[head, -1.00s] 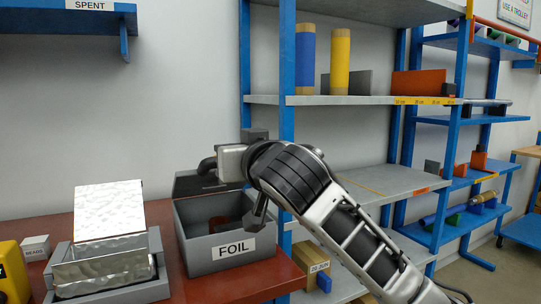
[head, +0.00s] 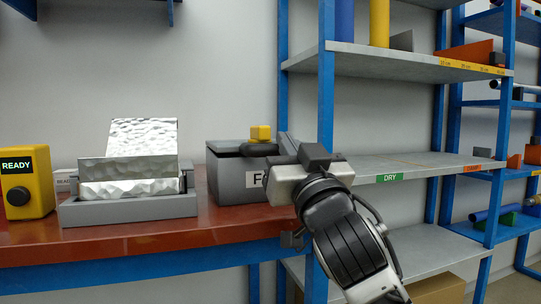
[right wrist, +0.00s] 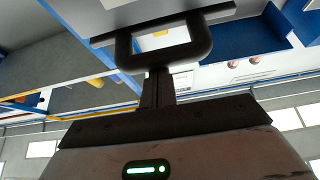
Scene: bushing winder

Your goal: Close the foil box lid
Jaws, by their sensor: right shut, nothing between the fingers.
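The grey foil box (head: 228,185) stands on the red bench in the head view, its label partly hidden by my right gripper. My right gripper (head: 262,150) is at the box's front right, at lid height. My left gripper is out of view.
Left of the box, a grey tray (head: 130,210) holds a shiny crinkled metal piece (head: 143,137). A yellow unit (head: 27,182) reading READY stands at the far left. A blue shelf post (head: 326,110) and grey shelves rise close on the right.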

